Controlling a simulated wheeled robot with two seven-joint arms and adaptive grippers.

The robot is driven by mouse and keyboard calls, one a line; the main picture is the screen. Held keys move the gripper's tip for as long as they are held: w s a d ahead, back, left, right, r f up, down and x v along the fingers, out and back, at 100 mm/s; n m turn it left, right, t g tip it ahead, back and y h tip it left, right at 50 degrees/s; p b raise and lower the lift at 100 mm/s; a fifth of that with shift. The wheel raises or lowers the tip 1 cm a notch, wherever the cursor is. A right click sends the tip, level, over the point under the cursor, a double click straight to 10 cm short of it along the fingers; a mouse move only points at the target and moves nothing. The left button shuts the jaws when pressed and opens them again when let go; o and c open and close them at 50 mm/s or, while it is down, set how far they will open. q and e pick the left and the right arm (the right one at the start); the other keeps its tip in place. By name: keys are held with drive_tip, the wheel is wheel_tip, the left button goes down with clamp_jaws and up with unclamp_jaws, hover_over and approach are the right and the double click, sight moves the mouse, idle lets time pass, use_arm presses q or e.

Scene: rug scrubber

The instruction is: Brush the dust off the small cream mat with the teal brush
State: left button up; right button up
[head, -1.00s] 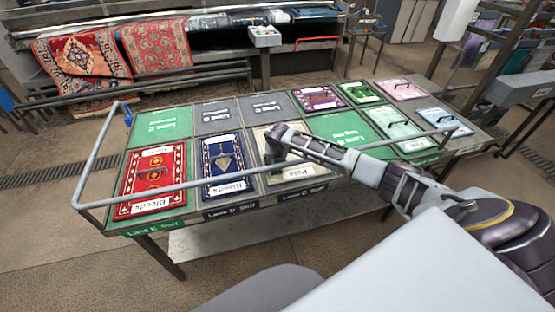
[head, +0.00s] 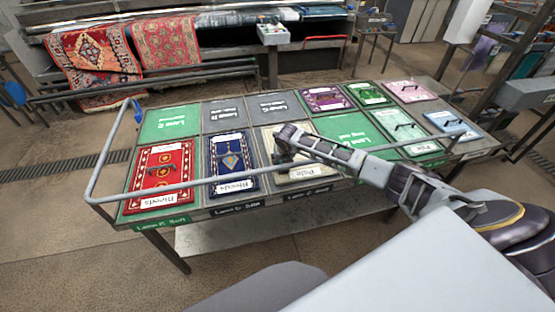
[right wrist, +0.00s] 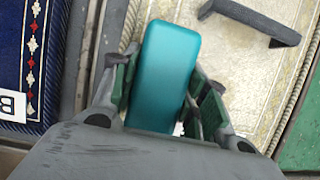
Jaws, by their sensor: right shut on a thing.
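The small cream mat (head: 296,178) lies flat in a framed section near the middle of the table, with a white label along its near edge. It fills much of the right wrist view (right wrist: 228,75), where its surface looks mottled with pale grey; a dark handle (right wrist: 258,24) stands on it. My right gripper (head: 281,150) is over the mat's left part and is shut on the teal brush (right wrist: 165,68). The brush's smooth back faces the wrist camera; its bristles are hidden, so I cannot tell whether they touch the mat. My left gripper is not in view.
A navy mat (head: 231,165) and a red mat (head: 159,176) lie left of the cream mat. An empty green section (head: 345,128) is to its right. A grey rail (head: 190,188) crosses the near side of the table. Several smaller mats lie at the right.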

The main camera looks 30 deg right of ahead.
drive_tip(key=shift+s+d, duration=0.15)
drive_tip(key=shift+d, duration=0.5)
drive_tip(key=shift+s+d+p, duration=0.25)
drive_tip(key=shift+d+p, duration=0.35)
drive_tip(key=shift+d, duration=0.2)
drive_tip(key=shift+s+d+f, duration=0.15)
drive_tip(key=shift+s+d, duration=0.05)
drive_tip(key=shift+d, duration=0.5)
drive_tip(key=shift+w+a+p, duration=0.1)
drive_tip(key=shift+a+p, duration=0.4)
drive_tip(key=shift+a, duration=0.5)
drive_tip(key=shift+w+a, duration=0.3)
drive_tip(key=shift+a, duration=0.45)
drive_tip(key=shift+w+a+p, duration=0.2)
drive_tip(key=shift+w+a, duration=0.1)
drive_tip(key=shift+a, duration=0.5)
drive_tip(key=shift+w+a+p, duration=0.2)
drive_tip(key=shift+w+a, duration=0.05)
drive_tip(key=shift+a, duration=0.5)
